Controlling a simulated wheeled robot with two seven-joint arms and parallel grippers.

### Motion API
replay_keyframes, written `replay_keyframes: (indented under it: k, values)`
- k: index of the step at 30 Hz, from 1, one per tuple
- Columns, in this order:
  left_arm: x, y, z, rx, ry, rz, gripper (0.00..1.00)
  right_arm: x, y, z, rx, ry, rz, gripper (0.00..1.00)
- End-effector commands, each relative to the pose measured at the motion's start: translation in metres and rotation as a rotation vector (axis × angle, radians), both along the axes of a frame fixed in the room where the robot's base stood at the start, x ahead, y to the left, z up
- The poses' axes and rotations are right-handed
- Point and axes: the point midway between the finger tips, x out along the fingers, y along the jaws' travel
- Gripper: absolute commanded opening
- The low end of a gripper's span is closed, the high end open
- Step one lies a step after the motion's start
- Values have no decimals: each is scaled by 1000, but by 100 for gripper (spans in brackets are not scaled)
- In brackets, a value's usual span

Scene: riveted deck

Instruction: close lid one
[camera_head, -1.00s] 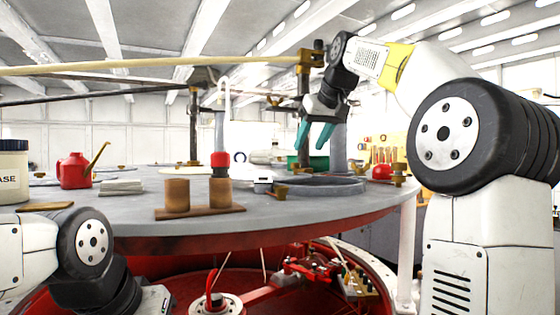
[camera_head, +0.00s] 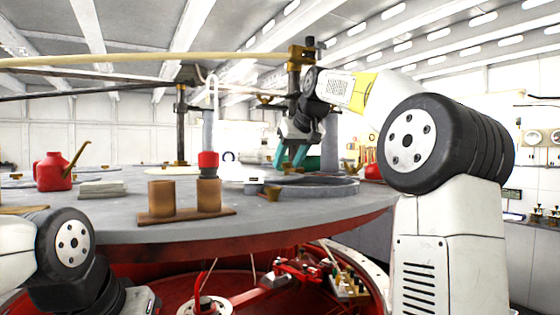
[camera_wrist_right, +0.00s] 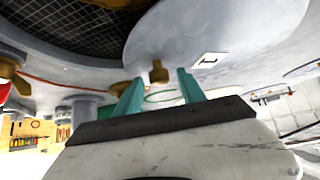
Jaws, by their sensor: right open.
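A low round grey ring (camera_head: 325,190) stands on the right part of the round grey table; I cannot tell which part of it is lid one. My right gripper (camera_head: 291,164) is open and empty, its teal fingers pointing down just above or behind this ring. The right wrist view shows the two fingers (camera_wrist_right: 160,92) spread, with a brass knob (camera_wrist_right: 158,72) beyond them. A dark mesh-covered round area (camera_wrist_right: 75,40) fills that view's upper left. My left gripper is out of view; only part of my left arm shows at lower left.
Two brown cylinders (camera_head: 161,196) stand on a wooden board near the table's front edge (camera_head: 230,232). A red oil can (camera_head: 52,172) and a pale stack (camera_head: 102,188) are at the left. A brass-fitted post (camera_head: 293,80) rises close beside my right gripper.

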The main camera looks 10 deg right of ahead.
Motion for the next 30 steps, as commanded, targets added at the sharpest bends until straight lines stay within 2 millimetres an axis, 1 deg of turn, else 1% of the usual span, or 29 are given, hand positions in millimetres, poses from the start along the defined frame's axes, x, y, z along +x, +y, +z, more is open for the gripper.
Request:
replay_keyframes:
  k: [3, 4, 8, 9, 11, 30]
  values:
    - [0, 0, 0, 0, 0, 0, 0, 0, 0, 0, 0, 0, 0, 47]
    - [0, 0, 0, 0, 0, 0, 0, 0, 0, 0, 0, 0, 0, 45]
    - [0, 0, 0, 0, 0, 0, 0, 0, 0, 0, 0, 0, 0, 20]
    - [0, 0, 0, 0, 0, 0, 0, 0, 0, 0, 0, 0, 0, 12]
    - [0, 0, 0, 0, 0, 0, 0, 0, 0, 0, 0, 0, 0, 0]
    - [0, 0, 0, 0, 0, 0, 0, 0, 0, 0, 0, 0, 0, 0]
